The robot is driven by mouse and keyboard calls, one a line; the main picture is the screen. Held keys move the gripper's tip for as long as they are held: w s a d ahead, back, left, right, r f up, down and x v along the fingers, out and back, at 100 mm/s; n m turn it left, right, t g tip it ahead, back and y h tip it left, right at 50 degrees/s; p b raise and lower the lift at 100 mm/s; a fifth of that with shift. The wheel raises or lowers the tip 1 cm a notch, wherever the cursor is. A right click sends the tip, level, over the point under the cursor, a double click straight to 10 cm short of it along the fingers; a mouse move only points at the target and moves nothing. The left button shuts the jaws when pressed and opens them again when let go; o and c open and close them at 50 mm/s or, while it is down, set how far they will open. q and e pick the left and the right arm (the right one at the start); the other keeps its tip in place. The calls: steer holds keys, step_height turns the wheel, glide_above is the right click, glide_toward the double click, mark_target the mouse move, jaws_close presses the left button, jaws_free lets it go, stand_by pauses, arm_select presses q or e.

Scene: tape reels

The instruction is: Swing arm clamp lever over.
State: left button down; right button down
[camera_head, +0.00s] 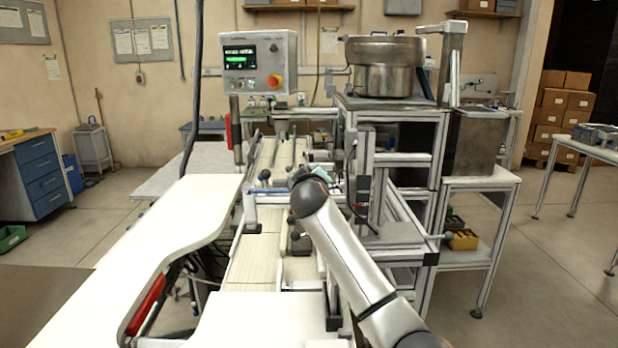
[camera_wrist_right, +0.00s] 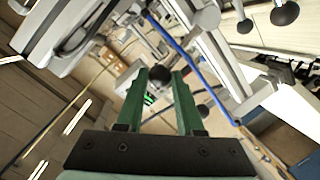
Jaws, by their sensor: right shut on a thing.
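In the right wrist view, my right gripper (camera_wrist_right: 161,82) has its two green fingers on either side of a black ball knob (camera_wrist_right: 160,74), and it is shut on this knob. The knob looks like the end of the clamp lever; the lever's shaft is mostly hidden behind it. In the head view my right arm reaches forward over the machine, and its dark wrist (camera_head: 308,190) hides the fingers and the held knob. My left gripper is in neither view.
A blue rail (camera_head: 268,192) crosses the machine beside my wrist. Another black knob (camera_head: 265,174) stands to its left. The metal frame with the steel bowl (camera_head: 383,66) is close on the right. A control panel (camera_head: 257,62) stands behind. The white worktop (camera_head: 150,235) at left is clear.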

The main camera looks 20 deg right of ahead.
steer(key=shift+d, duration=0.1)
stand_by(0.4)
steer(key=c, duration=0.5)
jaws_free()
steer(key=shift+c, duration=0.2)
steer(key=shift+s, duration=0.1)
steer(key=b+v, duration=0.2)
steer(key=v, duration=1)
steer(key=shift+s, duration=0.15)
steer(key=shift+r, duration=0.15)
